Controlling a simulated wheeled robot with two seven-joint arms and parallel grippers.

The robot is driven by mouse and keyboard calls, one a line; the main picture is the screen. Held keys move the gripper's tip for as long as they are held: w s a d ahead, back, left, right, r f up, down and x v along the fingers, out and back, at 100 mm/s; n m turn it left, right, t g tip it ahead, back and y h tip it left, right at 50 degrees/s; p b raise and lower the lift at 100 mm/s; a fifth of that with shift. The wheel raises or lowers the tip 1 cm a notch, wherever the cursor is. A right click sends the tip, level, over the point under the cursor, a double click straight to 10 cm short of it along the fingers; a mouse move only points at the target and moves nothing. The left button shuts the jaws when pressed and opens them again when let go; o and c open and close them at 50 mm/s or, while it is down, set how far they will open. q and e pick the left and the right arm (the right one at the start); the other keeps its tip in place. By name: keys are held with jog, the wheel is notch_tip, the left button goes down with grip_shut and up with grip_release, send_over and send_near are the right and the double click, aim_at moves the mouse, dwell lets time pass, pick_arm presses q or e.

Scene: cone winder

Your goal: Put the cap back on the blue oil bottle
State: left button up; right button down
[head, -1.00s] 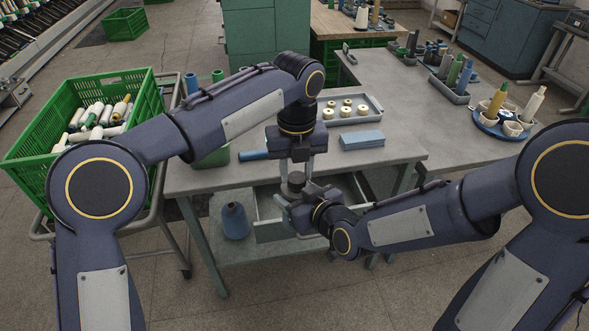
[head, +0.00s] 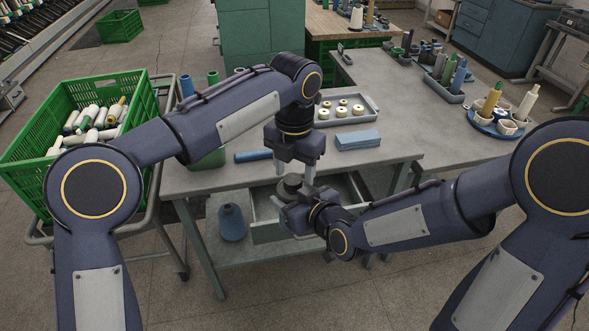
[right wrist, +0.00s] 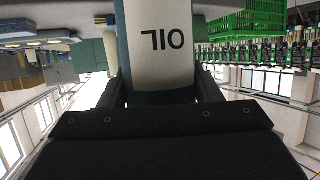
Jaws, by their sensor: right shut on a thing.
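The oil bottle shows in the right wrist view, upside down, with a white label (right wrist: 158,62) reading OIL and a dark blue-green edge. My right gripper (head: 291,209) is shut around the bottle, beside the table's front edge. A dark round top (head: 290,186) shows just above that gripper; whether it is the cap or the bottle's own top is too small to tell. My left gripper (head: 295,172) points down right over it with its fingers spread, and I see nothing clearly gripped. The bottle's body is mostly hidden in the head view.
On the table (head: 210,180) are a blue block stack (head: 358,141), a blue tube (head: 252,156) and a tray of spools (head: 372,118). A blue cone (head: 232,222) stands on the lower shelf. A green crate (head: 30,150) is left.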

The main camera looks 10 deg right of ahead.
pick_arm(q)
jog(key=shift+s+d+r, duration=0.1)
jog(key=shift+r, duration=2.2)
jog(key=shift+c, duration=0.2)
